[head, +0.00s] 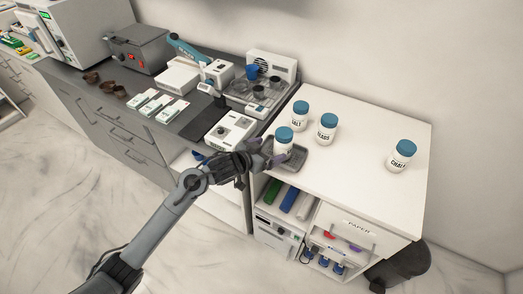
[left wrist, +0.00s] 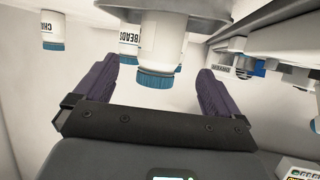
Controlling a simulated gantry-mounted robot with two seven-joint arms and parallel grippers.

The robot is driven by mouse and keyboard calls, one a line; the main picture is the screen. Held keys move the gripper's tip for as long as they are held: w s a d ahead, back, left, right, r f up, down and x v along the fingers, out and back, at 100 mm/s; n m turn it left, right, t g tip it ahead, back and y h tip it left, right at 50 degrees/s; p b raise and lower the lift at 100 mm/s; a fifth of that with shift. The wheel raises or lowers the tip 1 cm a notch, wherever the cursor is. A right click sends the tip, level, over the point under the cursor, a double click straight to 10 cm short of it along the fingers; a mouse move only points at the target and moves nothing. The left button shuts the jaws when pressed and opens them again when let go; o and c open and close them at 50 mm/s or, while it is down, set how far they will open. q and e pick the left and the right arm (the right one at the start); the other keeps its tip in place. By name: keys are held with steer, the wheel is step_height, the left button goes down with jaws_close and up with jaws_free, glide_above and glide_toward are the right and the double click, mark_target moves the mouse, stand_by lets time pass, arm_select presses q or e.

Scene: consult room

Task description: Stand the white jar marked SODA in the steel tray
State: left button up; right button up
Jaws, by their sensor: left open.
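A white jar (head: 284,148) with a blue lid stands upright over the grey steel tray (head: 301,154), near the front left corner of the white counter. Its lettering is not readable in the head view. A finger hides its foot, so I cannot tell whether it rests on the tray floor. My left gripper (head: 267,153) is open at this jar, with purple fingers to either side. In the left wrist view the jar (left wrist: 163,40) appears inverted between the open fingers, with space on both sides. My right gripper is not seen.
Jars marked SALT (head: 299,116), BEADS (head: 326,129) and CHALK (head: 401,156) stand on the white counter (head: 355,135). Lab devices and a steel platform (head: 263,98) holding cups stand to the left. Bare counter lies between BEADS and CHALK. An open shelf and PAPER drawer (head: 345,226) are below.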

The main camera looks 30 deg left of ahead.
arm_select(q)
steer(key=s+f+g+y, duration=0.1)
steer(key=s+f+g, duration=0.2)
steer(key=s, duration=0.9)
steer(key=s+d+f+n+g+y, duration=0.1)
steer(key=s+f+g, duration=0.2)
steer(key=s, duration=1)
steer(key=s+d+f+g+y, duration=0.1)
steer(key=s+f+g, duration=0.2)
steer(key=s, duration=0.9)
step_height(320, 180, down, 2)
steer(key=shift+s, duration=0.3)
steer(key=shift+d, duration=0.1)
step_height(320, 180, up, 31)
steer(key=p, duration=3.1)
